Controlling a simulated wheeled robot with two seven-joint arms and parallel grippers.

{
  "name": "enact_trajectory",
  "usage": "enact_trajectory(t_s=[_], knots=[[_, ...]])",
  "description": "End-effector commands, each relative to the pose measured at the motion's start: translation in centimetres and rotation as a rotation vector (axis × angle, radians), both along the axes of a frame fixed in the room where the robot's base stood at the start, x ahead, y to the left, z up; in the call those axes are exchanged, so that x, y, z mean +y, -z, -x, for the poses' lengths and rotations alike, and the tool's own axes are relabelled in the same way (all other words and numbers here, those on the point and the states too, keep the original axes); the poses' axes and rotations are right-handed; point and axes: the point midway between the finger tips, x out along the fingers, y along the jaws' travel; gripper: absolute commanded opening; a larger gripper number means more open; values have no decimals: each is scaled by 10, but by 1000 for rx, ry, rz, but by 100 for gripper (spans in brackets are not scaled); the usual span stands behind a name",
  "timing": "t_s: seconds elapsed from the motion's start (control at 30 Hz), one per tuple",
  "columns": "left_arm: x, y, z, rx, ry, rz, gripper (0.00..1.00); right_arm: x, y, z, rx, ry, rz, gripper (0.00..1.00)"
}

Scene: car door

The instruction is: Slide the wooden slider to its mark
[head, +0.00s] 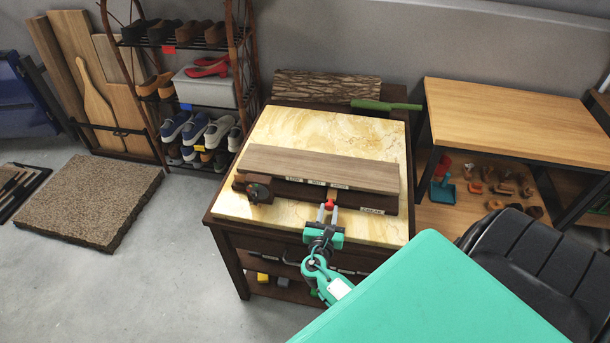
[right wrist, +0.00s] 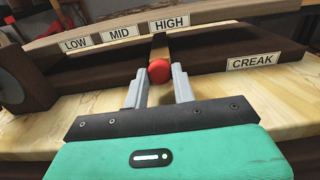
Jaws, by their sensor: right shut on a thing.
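A dark wooden box (head: 300,190) with a lighter plank top lies on the marble-topped table. Its front carries LOW, MID and HIGH labels, and a CREAK label (right wrist: 252,62) lower at the right. The wooden slider (right wrist: 159,45) is a light strip with a red knob (right wrist: 159,71), which also shows in the head view (head: 330,204). The strip stands under the left part of the HIGH label (right wrist: 169,23), right of MID (right wrist: 119,34). My right gripper (head: 328,210) is shut with its fingers on either side of the knob. My left gripper is not in view.
The marble tabletop (head: 275,140) is clear behind the box. A bark-covered log (head: 325,86) and a green-handled tool (head: 385,105) lie at the back. A round dark part (head: 259,190) sits at the box's left end. A black chair (head: 540,260) stands at right.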

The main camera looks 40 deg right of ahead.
Motion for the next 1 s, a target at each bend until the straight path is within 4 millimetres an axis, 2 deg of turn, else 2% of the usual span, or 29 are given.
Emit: enact_trajectory(t_s=[0.03,0.13,0.47,0.5,0.6,1.0], knots=[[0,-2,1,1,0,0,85,-6,0,9,3,0,0,0],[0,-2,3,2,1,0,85,-14,0,17,2,0,-1,0],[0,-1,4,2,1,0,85,-17,1,20,1,2,-1,0],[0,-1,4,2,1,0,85,-17,1,20,1,3,-1,28],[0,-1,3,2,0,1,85,-17,0,20,1,2,-1,48],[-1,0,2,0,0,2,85,-10,1,24,1,-1,-2,49]])
